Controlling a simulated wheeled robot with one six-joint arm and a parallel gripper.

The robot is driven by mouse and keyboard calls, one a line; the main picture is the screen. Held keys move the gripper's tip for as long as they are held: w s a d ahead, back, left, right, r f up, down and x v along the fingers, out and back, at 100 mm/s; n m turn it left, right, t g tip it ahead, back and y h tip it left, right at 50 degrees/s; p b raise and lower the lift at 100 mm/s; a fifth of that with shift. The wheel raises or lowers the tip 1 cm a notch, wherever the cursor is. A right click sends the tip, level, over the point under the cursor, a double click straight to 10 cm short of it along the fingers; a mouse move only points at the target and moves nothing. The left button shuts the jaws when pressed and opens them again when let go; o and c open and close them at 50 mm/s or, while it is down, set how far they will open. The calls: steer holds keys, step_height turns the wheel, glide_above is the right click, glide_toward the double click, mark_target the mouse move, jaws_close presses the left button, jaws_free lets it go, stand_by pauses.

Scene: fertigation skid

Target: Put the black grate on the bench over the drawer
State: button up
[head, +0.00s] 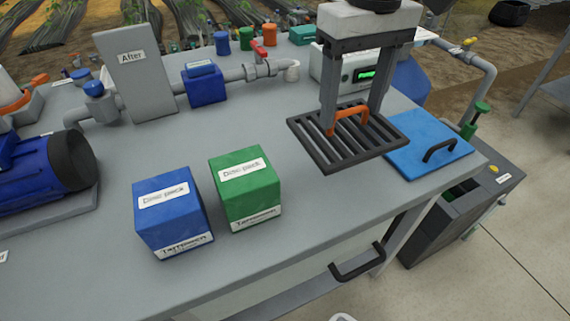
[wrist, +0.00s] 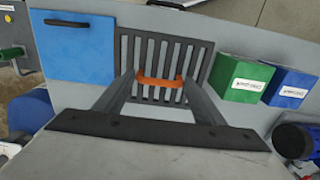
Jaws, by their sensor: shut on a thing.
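The black grate (head: 352,145) is a square slatted panel with an orange handle (head: 350,117). My gripper (head: 349,120) is shut on the orange handle, its two fingers pointing down from above. The grate is near the bench's right part; whether it touches the top or hangs just above it is hard to tell. In the wrist view the grate (wrist: 149,56) lies beyond the fingers, with the handle between the fingertips (wrist: 160,84). A drawer with a black pull (head: 357,262) is at the bench's front, and it stands somewhat open under the top.
The grey bench (head: 300,230) carries a blue lid with black handle (head: 432,144) right of the grate. A blue box (head: 172,215) and a green box (head: 245,188) stand left. A controller with green display (head: 366,73) and pipes stand behind. A grey bin (head: 463,205) is right.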

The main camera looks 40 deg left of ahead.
mark_target(343, 148)
steer(key=shift+w+f, duration=0.1)
steer(key=shift+f, duration=4.95)
steer(key=o, duration=1.5)
steer(key=shift+f, duration=0.15)
steer(key=shift+o, duration=0.2)
step_height(343, 148, up, 12)
steer(key=shift+r, duration=0.15)
